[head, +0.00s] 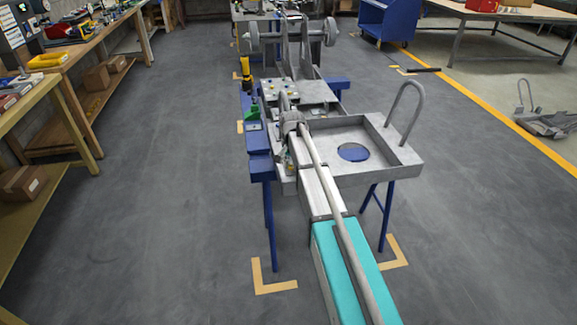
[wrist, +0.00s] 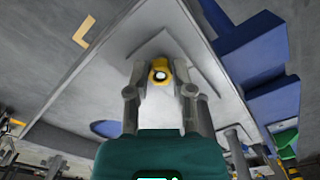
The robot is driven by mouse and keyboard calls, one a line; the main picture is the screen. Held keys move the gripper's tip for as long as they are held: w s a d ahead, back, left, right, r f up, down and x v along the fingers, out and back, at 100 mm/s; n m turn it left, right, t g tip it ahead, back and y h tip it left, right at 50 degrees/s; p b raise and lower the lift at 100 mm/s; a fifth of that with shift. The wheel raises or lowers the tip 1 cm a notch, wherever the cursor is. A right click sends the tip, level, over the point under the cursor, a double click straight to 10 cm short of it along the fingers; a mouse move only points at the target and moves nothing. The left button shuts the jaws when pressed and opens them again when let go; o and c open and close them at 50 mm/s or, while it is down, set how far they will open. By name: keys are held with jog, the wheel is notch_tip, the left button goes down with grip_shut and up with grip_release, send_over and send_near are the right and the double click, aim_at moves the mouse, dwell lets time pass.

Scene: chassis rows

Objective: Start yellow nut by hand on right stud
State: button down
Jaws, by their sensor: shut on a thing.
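In the wrist view the yellow nut (wrist: 159,65) sits between the two fingertips of my gripper (wrist: 160,78), which is shut on it. A bright round spot shows in the nut's hole; I cannot tell whether it is a stud end or the surface behind. The nut is over a corner of the grey tray-like chassis part (wrist: 75,75). The same chassis part (head: 400,157) stands on blue supports in the head view. There my arm hides much of its left side, and the nut and the right stud cannot be made out.
A round opening (head: 353,152) is in the chassis floor, and a grey hoop (head: 405,105) rises at its right corner. Behind are a plate with small coloured parts (head: 300,92) and a yellow-and-black tool (head: 246,75). Workbenches (head: 75,75) line the left; open floor lies between.

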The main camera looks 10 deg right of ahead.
dwell(0.4)
jog(key=shift+w+m, duration=0.1)
jog(key=shift+m, duration=2.5)
jog(key=shift+c, duration=2.1)
grip_release()
